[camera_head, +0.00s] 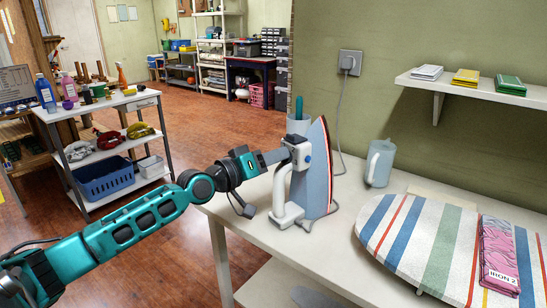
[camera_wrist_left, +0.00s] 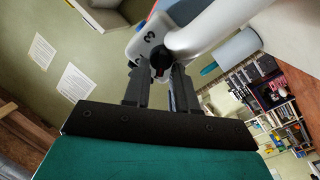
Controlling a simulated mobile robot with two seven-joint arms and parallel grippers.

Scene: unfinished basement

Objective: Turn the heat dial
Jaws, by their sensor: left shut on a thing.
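The iron (camera_head: 315,180) stands upright on its heel on the white table, with a grey-blue soleplate, a red edge line and a white handle. My left gripper (camera_head: 284,153) reaches it from the left, at the white upper part of the iron. In the left wrist view the fingers (camera_wrist_left: 160,76) are shut on a small dark heat dial (camera_wrist_left: 160,60) set in the white body (camera_wrist_left: 148,43), beside a printed "3". The dial is mostly hidden by the fingers. My right gripper is in neither view.
On the table (camera_head: 235,208) are a striped ironing board (camera_head: 440,249) with a pink packet (camera_head: 498,250), a clear jug (camera_head: 379,163) and a holder (camera_head: 298,124) behind the iron. A cord runs from the wall outlet (camera_head: 350,62). A white cart (camera_head: 100,103) stands left.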

